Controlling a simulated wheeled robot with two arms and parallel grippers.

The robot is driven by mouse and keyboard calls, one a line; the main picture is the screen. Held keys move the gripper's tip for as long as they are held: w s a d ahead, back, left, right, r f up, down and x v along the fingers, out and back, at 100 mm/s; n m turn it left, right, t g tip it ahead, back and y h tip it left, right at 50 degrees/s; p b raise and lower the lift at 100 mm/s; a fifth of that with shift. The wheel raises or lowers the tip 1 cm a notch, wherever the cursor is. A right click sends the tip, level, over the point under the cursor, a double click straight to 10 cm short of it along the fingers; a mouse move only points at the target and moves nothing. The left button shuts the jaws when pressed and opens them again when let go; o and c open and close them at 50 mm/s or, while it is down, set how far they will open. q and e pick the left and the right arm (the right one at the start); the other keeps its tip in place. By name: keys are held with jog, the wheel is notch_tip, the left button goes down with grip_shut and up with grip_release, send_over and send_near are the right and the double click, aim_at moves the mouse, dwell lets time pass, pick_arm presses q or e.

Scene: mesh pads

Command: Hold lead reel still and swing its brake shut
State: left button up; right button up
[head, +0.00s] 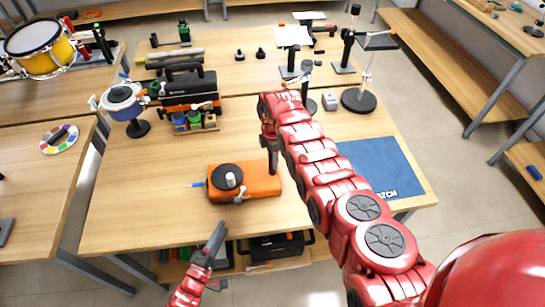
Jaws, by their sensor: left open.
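The lead reel looks to be the orange box (262,184) with a black disc and a pale knob on top, lying on the near part of the table. A small blue-tipped piece (197,184) sticks out at its left. A small grey lever-like part (240,197) shows at its front; I cannot tell for sure which part is the brake. My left gripper (217,234) is open and empty, in front of the reel and apart from it. My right gripper (273,168) points down at the reel's back right corner; whether it touches is unclear.
A blue mat (380,168) lies at the right of the table. A black and orange case (189,90), a blue-rimmed pot-like drum (124,101) and small jars (187,122) stand behind left. Black stands (359,99) are at the back right. The tabletop left of the reel is clear.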

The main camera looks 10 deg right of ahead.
grip_shut()
dwell(0.7)
jog(key=shift+o, duration=0.7)
grip_release()
grip_shut()
jog(key=shift+s+f, duration=0.1)
jog(key=shift+f, duration=0.05)
dwell(0.9)
